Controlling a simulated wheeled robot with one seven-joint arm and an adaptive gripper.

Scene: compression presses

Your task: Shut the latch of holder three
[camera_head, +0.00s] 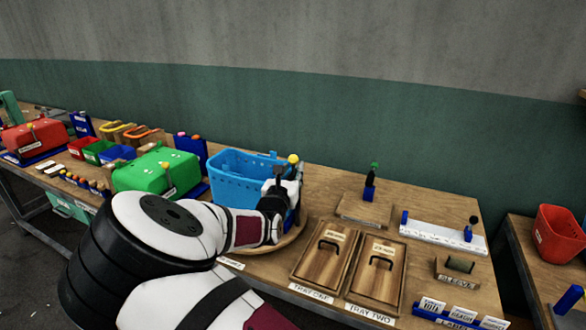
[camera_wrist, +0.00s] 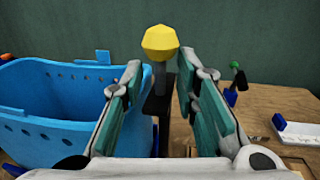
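A yellow knob (camera_head: 293,158) tops a dark lever beside the light-blue basket (camera_head: 232,170). In the wrist view the yellow knob (camera_wrist: 160,42) stands upright on its dark stem (camera_wrist: 158,85). My gripper (camera_wrist: 158,72) is open. Its fingers lie apart on the left and right of the stem in that picture, with the knob just above the tips; contact cannot be told. In the head view my gripper (camera_head: 282,182) and arm hide the lever's lower part and much of its base. I cannot read a label that says holder three.
Right of my gripper, a green-knobbed lever (camera_head: 374,168) stands on a wooden block. Tray one (camera_head: 305,275) and tray two (camera_head: 360,287) lie in front. A white strip (camera_head: 435,236) with a dark-knobbed blue post lies further right. A green press (camera_head: 155,172) stands left.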

